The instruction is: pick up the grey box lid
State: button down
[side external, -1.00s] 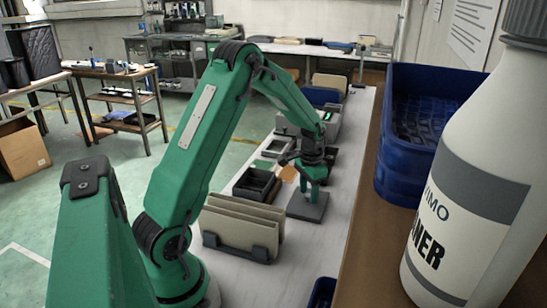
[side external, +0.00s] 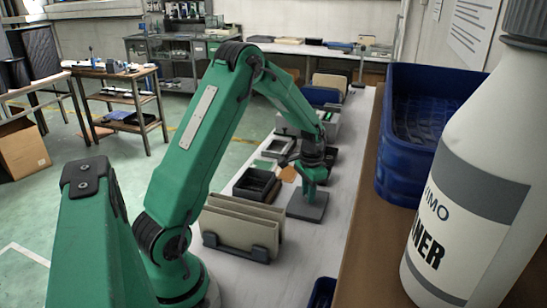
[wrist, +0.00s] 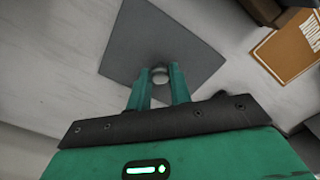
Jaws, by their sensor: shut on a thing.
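The grey box lid (side external: 318,211) is a flat dark square plate with a small round knob at its middle. It lies on or very close to the white worktop; I cannot tell if there is a gap. In the wrist view the lid (wrist: 190,38) shows beyond my fingers. My gripper (side external: 308,190) points down over the lid's middle. In the wrist view its two green fingers (wrist: 160,76) are shut on the knob, one on either side of it.
A rack of beige panels (side external: 238,225) stands in front of the lid. A dark open box (side external: 257,184) is to its left. A brown printed piece (wrist: 288,47) lies nearby. A blue crate (side external: 405,185) and a white bottle (side external: 465,215) stand at the right.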

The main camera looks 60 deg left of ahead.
jog(key=shift+r, duration=0.1)
jog(key=shift+r, duration=0.8)
notch_tip(320, 180, up, 2)
jog(key=shift+r, duration=0.2)
jog(key=s+d+r, duration=0.1)
jog(key=d+r, duration=0.6)
jog(key=d, duration=0.4)
jog(key=shift+s+d, duration=0.25)
jog(key=shift+d, duration=0.05)
jog(key=shift+a, duration=0.15)
jog(key=s+a+r, duration=0.1)
jog(key=s+a, duration=0.4)
jog(key=a, duration=0.7)
jog(key=s+a+r, duration=0.1)
jog(key=s+a, duration=0.5)
jog(key=a, duration=0.6)
jog(key=shift+d+f, duration=0.1)
jog(key=shift+f, duration=0.05)
